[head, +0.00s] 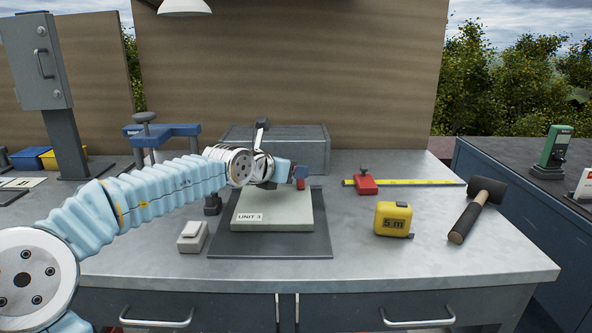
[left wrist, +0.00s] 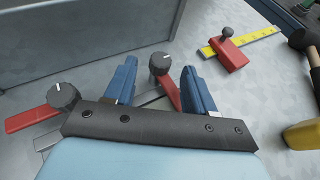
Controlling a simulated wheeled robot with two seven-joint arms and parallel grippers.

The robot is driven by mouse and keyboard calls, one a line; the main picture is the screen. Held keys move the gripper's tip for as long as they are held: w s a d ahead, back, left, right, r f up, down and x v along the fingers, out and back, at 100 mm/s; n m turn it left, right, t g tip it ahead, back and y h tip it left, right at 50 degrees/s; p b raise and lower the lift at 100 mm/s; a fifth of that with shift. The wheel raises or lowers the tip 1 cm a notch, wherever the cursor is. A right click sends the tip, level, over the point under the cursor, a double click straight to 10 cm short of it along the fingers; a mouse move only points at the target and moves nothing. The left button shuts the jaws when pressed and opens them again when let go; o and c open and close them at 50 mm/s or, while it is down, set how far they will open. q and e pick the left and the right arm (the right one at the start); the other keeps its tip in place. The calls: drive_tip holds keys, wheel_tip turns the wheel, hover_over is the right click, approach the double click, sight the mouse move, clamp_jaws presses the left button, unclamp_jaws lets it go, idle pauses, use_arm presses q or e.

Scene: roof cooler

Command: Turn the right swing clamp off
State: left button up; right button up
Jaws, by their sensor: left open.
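The right swing clamp has a dark grey knob with a white mark and a red arm (left wrist: 170,93); its knob stands between the fingers in the left wrist view. In the head view only a little red (head: 300,184) shows beside the gripper. My left gripper (left wrist: 159,66) has its two blue fingers apart on either side of the knob, with gaps visible; it also shows in the head view (head: 290,172), over the back of the UNIT 3 plate (head: 272,212). The left swing clamp (left wrist: 62,95), also red with a grey knob, lies left of the gripper. My right gripper is out of view.
A grey box (head: 312,147) stands behind the plate. A red block on a yellow rule (head: 420,182), a yellow tape measure (head: 393,219) and a mallet (head: 478,208) lie to the right. A white switch box (head: 193,236) sits left of the dark mat (head: 270,245).

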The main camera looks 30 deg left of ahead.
use_arm(q)
drive_tip(key=shift+x, duration=1.35)
